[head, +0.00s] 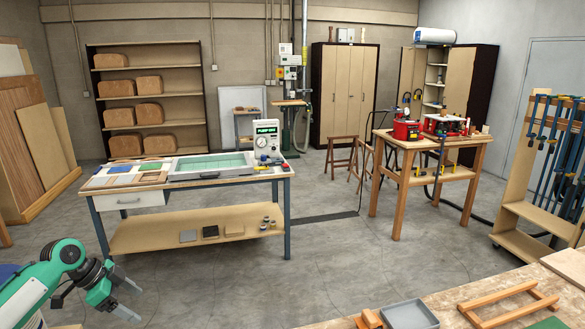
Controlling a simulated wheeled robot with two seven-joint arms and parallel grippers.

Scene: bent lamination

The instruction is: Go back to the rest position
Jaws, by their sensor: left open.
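My left gripper (128,299) shows at the lower left of the head view, on a green and dark arm. Its two pale fingers are apart, with nothing visible between them. It hangs over bare floor, in front of the workbench and apart from it. My right gripper is not in the picture.
A workbench (186,185) with a lower shelf stands ahead, bearing a tray (213,165) and a pump box reading "PUMP OFF" (267,140). A wooden table (430,144) stands right of centre. A bench top (455,293) fills the lower right. The floor (330,250) between them is clear.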

